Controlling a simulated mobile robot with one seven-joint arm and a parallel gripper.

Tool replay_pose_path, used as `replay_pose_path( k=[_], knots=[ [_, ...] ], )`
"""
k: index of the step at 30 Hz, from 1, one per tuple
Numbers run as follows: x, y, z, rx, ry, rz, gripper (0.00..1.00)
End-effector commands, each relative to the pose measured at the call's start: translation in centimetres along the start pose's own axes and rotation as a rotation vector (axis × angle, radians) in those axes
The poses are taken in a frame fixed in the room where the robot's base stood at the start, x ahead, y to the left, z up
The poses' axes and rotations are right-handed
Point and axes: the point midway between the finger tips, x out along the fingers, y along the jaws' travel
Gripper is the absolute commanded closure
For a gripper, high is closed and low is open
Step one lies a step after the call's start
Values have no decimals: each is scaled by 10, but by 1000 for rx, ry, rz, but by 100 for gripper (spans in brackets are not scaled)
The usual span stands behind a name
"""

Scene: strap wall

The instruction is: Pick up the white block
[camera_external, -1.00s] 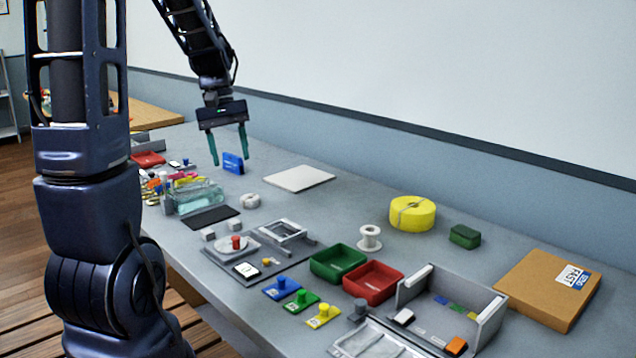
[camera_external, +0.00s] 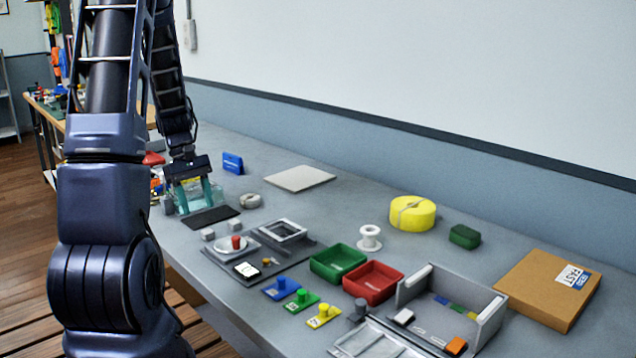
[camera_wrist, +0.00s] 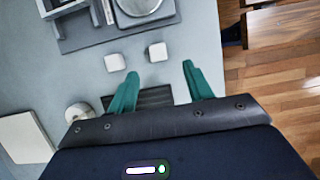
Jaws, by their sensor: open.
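Two small pale cubes, either of which could be the white block, sit apart on the grey table. The one nearer the table's front edge (camera_external: 208,235) also shows in the wrist view (camera_wrist: 157,52). The other cube (camera_external: 234,225) lies farther in and shows left of it in the wrist view (camera_wrist: 114,62). My gripper (camera_external: 192,207) is open and empty, with green fingers pointing down near the dark mat. In the wrist view my fingertips (camera_wrist: 160,72) appear just below the cubes, and nothing is between them.
A dark mat (camera_external: 211,217) lies by the gripper, with a clear container (camera_external: 172,205) partly hidden behind it. A white roll (camera_external: 250,201) and blue box (camera_external: 233,162) stand farther back.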

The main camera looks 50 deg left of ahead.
Motion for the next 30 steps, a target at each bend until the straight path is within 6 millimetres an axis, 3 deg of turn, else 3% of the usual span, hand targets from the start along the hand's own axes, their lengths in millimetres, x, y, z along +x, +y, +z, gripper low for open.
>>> replay_pose_path(
  k=[10,19,28,30],
  knots=[
    [27,1,2,1,-1,-1,49],
    [64,3,4,0,-1,-1,49],
    [68,3,4,2,1,0,49],
    [68,3,4,2,1,0,59]
  ],
)
